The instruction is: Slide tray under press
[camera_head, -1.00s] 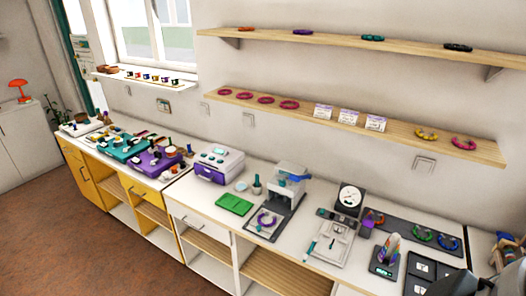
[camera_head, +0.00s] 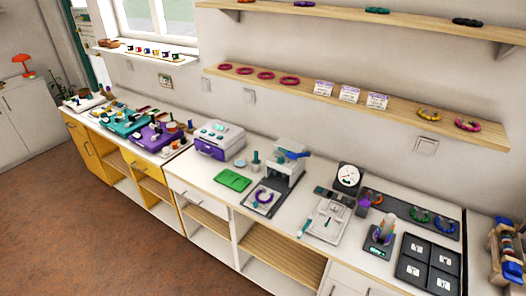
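The press (camera_head: 289,158) stands on the white counter, a pale grey machine with a blue handle (camera_head: 293,154) at its top. The tray (camera_head: 262,199) is a flat grey plate in front of the press, toward the counter's front edge. Neither of my grippers is in view.
A green mat (camera_head: 233,180) lies left of the tray, with a purple and white box (camera_head: 219,140) behind it. A pale grey board (camera_head: 328,220) lies to the right. A dial scale (camera_head: 347,178) and a black sectioned tray (camera_head: 428,264) stand farther right.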

